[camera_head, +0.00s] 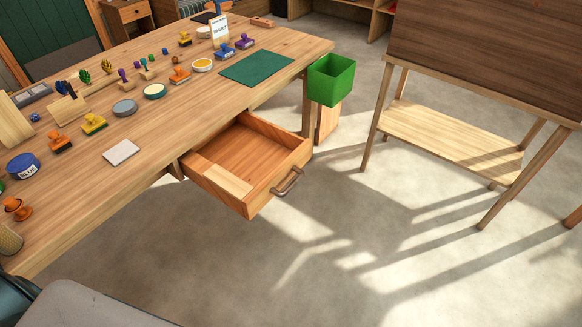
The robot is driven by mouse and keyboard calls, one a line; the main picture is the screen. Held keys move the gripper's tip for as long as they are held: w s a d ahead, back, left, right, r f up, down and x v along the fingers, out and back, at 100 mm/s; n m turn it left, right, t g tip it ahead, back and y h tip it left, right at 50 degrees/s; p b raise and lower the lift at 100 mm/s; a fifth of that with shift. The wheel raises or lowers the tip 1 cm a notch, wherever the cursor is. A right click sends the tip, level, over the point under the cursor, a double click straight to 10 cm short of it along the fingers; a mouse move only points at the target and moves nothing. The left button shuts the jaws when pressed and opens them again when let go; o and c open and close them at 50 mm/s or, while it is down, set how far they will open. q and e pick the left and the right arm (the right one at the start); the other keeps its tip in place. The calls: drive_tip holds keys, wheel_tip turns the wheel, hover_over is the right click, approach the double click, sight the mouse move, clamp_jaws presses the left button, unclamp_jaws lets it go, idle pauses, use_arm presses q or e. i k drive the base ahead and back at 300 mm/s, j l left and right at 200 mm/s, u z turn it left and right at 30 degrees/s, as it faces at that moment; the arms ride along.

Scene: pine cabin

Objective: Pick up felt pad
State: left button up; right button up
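A thin pale square pad (121,152) lies flat near the front edge of the wooden table (190,108); it may be the felt pad. A flat green rectangular mat (256,68) lies farther along to the right. I cannot tell for certain which of these is felt. Neither of my grippers shows in the head view.
An open drawer (222,180), holding no loose items that I see, juts out from the table front. A green bin (331,80) hangs at the table's right end. Several stamps, a blue jar (23,166) and holders crowd the table's left and back. Floor in front is clear.

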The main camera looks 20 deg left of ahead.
sight(181, 75)
drive_tip(key=u, duration=1.25)
